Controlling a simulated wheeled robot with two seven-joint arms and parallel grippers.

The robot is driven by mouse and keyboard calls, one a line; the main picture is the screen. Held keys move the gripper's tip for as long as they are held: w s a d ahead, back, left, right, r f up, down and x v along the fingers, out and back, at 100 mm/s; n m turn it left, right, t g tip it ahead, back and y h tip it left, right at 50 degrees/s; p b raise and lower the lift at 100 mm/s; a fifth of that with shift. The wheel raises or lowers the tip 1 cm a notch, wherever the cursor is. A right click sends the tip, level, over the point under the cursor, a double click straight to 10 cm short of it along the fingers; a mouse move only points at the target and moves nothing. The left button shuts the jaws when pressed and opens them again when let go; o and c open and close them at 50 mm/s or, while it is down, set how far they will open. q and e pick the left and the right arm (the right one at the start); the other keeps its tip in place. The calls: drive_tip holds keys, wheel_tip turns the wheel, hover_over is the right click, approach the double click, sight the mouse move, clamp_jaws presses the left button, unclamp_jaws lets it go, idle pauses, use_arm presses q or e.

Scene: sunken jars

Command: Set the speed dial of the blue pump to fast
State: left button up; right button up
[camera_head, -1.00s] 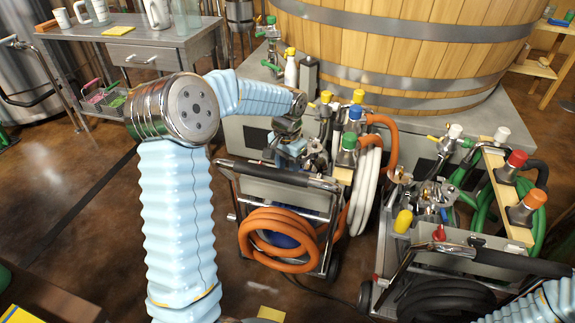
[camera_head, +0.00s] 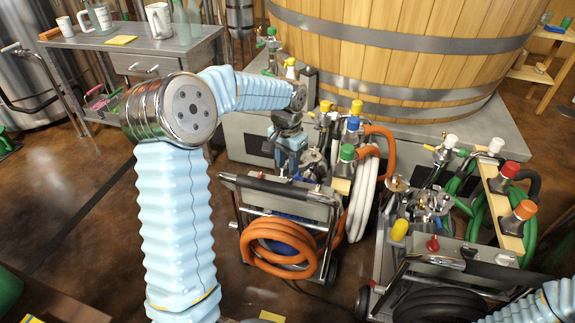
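A wheeled pump cart (camera_head: 275,203) stands in the middle. A blue body (camera_head: 285,240) shows partly behind its coiled orange hose. My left gripper (camera_head: 291,164) points down over the back of this cart, just behind its black handle and beside the metal fittings. Its fingertips are small and partly hidden there, so I cannot tell whether they are open or touching anything. I cannot make out the speed dial or its setting. My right arm shows only at the lower right corner, and its gripper is out of view.
A second cart (camera_head: 450,268) with a red knob (camera_head: 432,244) and black hose stands at the right. Bottles with coloured caps, white hose (camera_head: 364,195) and a big wooden vat (camera_head: 400,45) crowd the back. A metal table (camera_head: 185,52) with mugs is at the left. Floor left of the cart is clear.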

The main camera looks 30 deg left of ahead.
sight(288, 183)
use_arm(q)
drive_tip(key=shift+r, duration=0.5)
drive_tip(key=shift+f, duration=0.25)
wheel_tip(288, 183, down, 6)
drive_tip(key=b, duration=0.3)
drive_tip(key=shift+f, duration=0.25)
drive_tip(key=shift+f, duration=0.1)
drive_tip(key=shift+f+b, duration=0.35)
drive_tip(key=shift+c, duration=0.4)
